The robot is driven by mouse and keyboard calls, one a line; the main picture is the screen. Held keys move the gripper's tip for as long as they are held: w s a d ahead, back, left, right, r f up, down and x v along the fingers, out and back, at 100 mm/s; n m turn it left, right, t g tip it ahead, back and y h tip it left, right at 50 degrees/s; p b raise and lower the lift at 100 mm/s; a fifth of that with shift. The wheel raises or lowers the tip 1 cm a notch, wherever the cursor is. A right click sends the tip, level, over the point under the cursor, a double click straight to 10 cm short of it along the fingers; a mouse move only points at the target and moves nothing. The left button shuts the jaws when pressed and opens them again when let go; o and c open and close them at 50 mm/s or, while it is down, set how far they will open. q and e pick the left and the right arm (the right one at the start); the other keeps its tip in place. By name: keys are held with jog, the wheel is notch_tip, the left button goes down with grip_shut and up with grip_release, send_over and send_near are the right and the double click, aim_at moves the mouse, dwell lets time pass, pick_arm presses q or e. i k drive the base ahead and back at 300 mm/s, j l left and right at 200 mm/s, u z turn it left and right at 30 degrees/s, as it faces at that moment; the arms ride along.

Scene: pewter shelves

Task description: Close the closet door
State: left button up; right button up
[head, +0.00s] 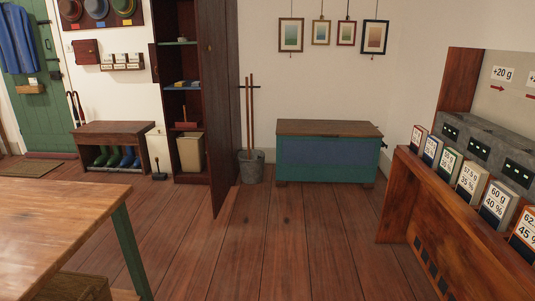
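A tall dark-wood closet (181,57) stands against the back wall, left of centre. Its door (220,100) is hinged on the closet's right side and stands wide open, swung out toward me. A small knob shows on the door's face near its upper part. Inside the closet, shelves hold small items, and a beige bin (191,151) stands at the bottom. Neither of my grippers shows in the head view.
A wooden table (60,215) fills the near left. A blue-green chest (325,158) and a bucket with poles (251,166) stand right of the door. A wooden counter (420,200) with labelled boxes runs along the right. The middle floor is clear.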

aim_at(210, 18)
jog(key=i+u, duration=0.25)
jog(key=i, duration=0.55)
jog(key=i+l+u, duration=0.1)
jog(key=i+u, duration=0.15)
jog(key=i, duration=0.6)
